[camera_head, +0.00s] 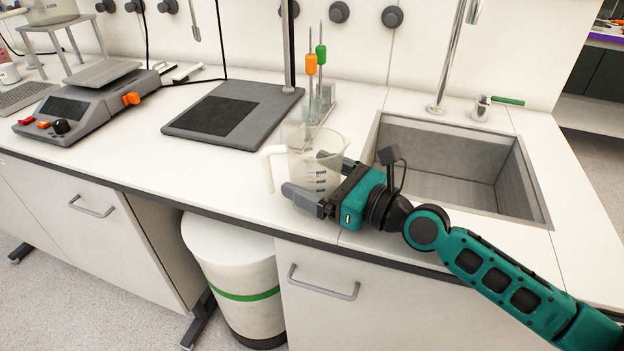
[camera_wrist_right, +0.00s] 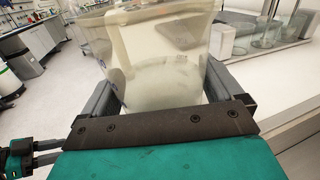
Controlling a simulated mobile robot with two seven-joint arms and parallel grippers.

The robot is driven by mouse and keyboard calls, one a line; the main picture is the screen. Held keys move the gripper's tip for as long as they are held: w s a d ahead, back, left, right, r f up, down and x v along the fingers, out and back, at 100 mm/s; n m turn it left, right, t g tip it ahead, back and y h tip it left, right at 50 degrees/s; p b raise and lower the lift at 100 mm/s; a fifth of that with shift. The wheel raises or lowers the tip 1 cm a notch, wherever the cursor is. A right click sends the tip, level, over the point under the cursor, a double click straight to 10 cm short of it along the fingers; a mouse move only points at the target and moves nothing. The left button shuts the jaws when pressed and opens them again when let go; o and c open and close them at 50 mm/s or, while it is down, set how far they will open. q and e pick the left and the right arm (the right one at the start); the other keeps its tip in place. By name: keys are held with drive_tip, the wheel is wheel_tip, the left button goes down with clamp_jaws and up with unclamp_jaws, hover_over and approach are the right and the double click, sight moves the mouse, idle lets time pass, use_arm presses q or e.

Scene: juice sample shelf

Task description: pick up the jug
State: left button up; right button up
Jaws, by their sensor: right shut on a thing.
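The clear plastic jug (camera_head: 304,150) with dark markings and a handle on its left side is upright at the front of the counter, left of the sink. My right gripper (camera_head: 316,181) is shut on the jug, with a finger on either side of its body. In the right wrist view the jug (camera_wrist_right: 165,75) fills the space between the fingers. I cannot tell whether its base touches the counter. My left gripper (camera_wrist_right: 48,152) shows small at the lower left of the right wrist view, with its two fingers apart and nothing between them.
A grey stirrer plate with a pole (camera_head: 232,113) stands behind left, and orange and green tools (camera_head: 316,62) in a rack behind the jug. The sink (camera_head: 450,165) is right, a scale (camera_head: 85,102) far left. The counter front left of the jug is clear.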

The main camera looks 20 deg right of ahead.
drive_tip(key=shift+r, duration=0.2)
drive_tip(key=shift+r+p, duration=0.85)
drive_tip(key=shift+r, duration=0.15)
drive_tip(key=shift+r+p, duration=2.9)
drive_tip(key=shift+r, duration=5.9)
